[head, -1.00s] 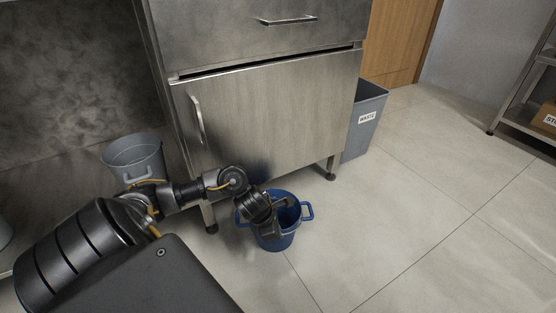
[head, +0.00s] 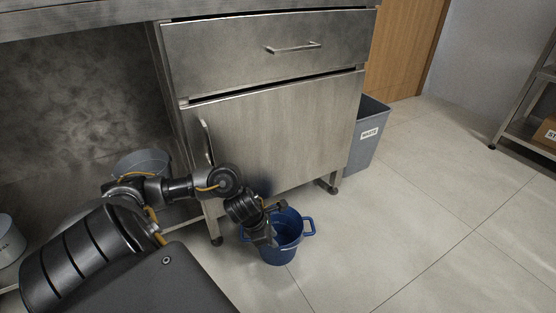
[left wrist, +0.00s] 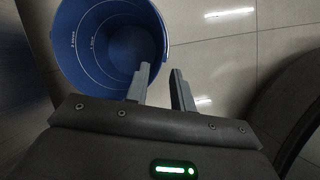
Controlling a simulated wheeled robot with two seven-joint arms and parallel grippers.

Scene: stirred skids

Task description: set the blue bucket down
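The blue bucket (head: 289,252) stands upright, apparently on the floor, in front of the cabinet's left leg. A blue handle lug shows on its right side. My left gripper (head: 274,218) is at the bucket's rim on its left side, partly hiding it. In the left wrist view the bucket (left wrist: 88,80) is at the upper left, empty, with marks on its inner wall. There the two fingers of the left gripper (left wrist: 160,72) are apart, one over the bucket's opening and one outside the rim. My right gripper is not in view.
A steel cabinet (head: 275,130) stands right behind the bucket. A grey waste bin (head: 366,140) is to its right. A grey bucket (head: 143,161) is on the low shelf at left, partly hidden by my arm. The tiled floor (head: 430,225) to the right is clear.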

